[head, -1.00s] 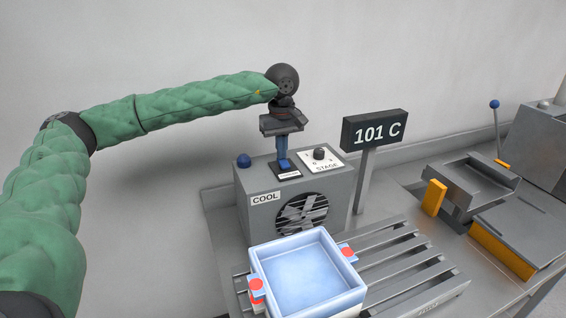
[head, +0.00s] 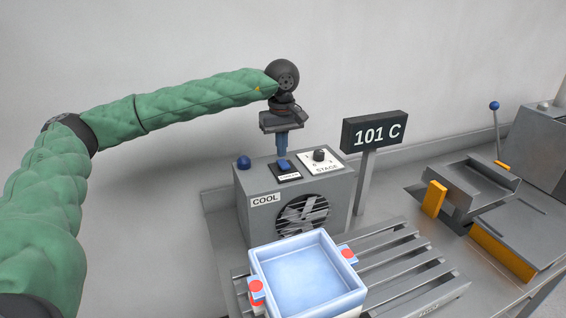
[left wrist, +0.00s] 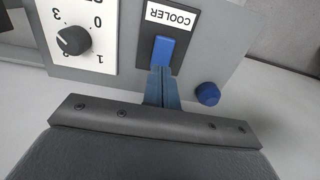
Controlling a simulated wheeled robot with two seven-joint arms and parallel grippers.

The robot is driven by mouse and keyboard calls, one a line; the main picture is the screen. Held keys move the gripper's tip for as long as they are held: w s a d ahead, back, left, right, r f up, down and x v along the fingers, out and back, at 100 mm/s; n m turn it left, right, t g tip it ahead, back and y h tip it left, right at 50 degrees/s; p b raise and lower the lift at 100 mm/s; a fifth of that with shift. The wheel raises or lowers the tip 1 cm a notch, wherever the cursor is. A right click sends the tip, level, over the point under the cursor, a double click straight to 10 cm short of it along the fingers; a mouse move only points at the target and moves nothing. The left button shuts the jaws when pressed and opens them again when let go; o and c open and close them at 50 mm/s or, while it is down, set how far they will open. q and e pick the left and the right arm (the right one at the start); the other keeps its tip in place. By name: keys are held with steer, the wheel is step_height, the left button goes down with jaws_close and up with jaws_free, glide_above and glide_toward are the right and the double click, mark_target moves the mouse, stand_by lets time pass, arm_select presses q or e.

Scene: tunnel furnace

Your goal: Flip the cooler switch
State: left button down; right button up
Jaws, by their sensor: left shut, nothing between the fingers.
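The cooler switch (head: 284,165) is a blue rocker on a black plate, on top of the grey cooler box (head: 255,219) marked COOL. It also shows in the left wrist view (left wrist: 164,50), beside a COOLER label (left wrist: 170,16) that reads upside down. My left gripper (head: 282,156) points down just above the switch, its blue fingers shut and empty. In the left wrist view the fingertips (left wrist: 161,72) appear close to the rocker's near end; I cannot tell whether they touch. My right gripper is not in view.
A STAGE dial (head: 319,156) and a blue knob (head: 244,162) flank the switch. A sign (head: 374,130) reads 101 C. A pale blue tray (head: 262,277) sits on slats in front. Metal fixtures with orange parts (head: 503,250) stand at right.

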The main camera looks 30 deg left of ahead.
mark_target(281, 161)
arm_select(q)
steer(key=shift+r+p, duration=0.45)
steer(key=shift+r, duration=2.05)
